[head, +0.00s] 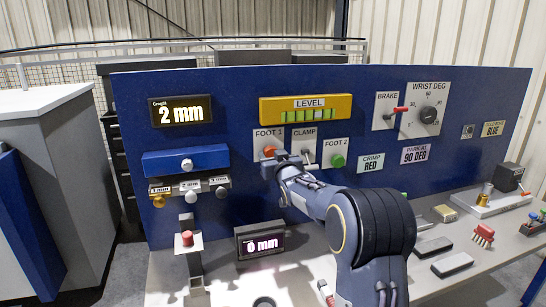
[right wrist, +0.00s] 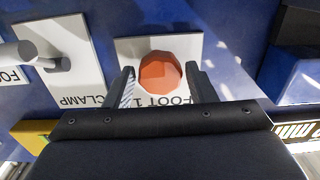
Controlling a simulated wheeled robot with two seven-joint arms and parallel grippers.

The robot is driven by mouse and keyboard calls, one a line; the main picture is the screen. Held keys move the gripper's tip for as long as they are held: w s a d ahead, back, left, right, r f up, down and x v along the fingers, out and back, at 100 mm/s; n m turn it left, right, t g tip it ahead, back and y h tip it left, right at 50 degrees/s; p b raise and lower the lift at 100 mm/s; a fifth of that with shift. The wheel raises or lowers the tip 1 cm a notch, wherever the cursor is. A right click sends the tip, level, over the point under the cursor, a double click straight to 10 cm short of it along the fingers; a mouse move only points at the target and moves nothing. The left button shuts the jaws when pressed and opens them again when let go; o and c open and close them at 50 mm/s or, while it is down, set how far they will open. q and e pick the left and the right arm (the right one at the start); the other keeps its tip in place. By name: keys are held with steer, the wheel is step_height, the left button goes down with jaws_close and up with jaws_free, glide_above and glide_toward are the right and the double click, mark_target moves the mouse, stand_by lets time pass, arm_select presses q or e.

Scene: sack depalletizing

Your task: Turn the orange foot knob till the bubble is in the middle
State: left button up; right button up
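The orange foot knob (right wrist: 160,73) sits on the white FOOT 1 plate (right wrist: 190,48) in the right wrist view. In the head view the knob (head: 269,151) shows just left of my right gripper (head: 281,157). In the right wrist view the gripper's two fingers (right wrist: 164,88) stand on either side of the knob, apart, with a small gap visible at each side. The yellow LEVEL bar (head: 345,108) above has a green segmented window (head: 306,115); I cannot clearly make out where its bubble is. My left gripper is not in view.
The CLAMP lever (head: 306,157) and green FOOT 2 knob (head: 338,160) are close to the right. A blue drawer-like block (head: 160,163) is to the left. A display (head: 262,245) reading 6 mm stands on the bench below. Brushes and blocks lie at the right.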

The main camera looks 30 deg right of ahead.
steer(key=c, duration=0.6)
steer(key=shift+f+n+b, duration=0.15)
steer(key=shift+n+b, duration=0.45)
steer(key=shift+b, duration=0.35)
steer(key=n+b, duration=0.5)
steer(key=shift+n, duration=0.4)
steer(key=shift+n+b, duration=0.85)
steer(key=shift+n, duration=0.55)
steer(key=shift+c, duration=0.2)
steer(key=o, duration=1)
